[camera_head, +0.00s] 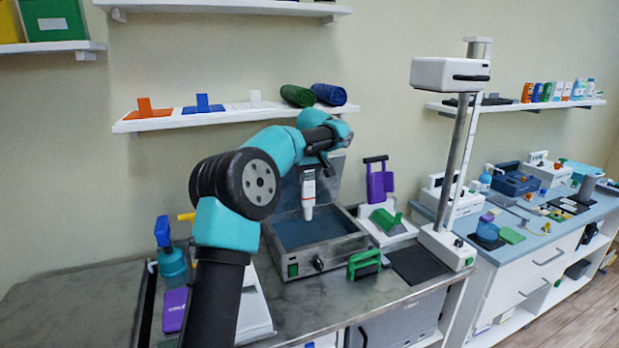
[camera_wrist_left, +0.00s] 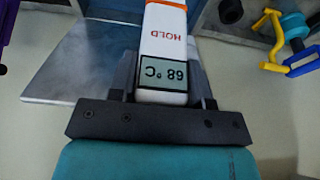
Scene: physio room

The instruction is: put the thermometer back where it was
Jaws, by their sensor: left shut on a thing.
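The thermometer is white with an orange band and hangs roughly upright; it shows in the head view (camera_head: 308,193). In the left wrist view its body (camera_wrist_left: 163,45) reads "HOLD" and its display shows 68 °C. My left gripper (camera_head: 313,168) is shut on it near the display; its fingers also show in the left wrist view (camera_wrist_left: 160,88). In the head view the thermometer appears over the open metal water bath (camera_head: 340,258), in front of its raised lid. I cannot tell whether its lower tip touches the water. My right gripper is not in view.
A purple clamp-like item (camera_head: 379,183) and a green-handled item (camera_head: 385,219) stand right of the bath. A green-handled block (camera_head: 364,264) lies in front, beside a dark pad (camera_head: 418,263). A tall post stand (camera_head: 447,245) rises at right. A teal bottle (camera_head: 172,264) stands left.

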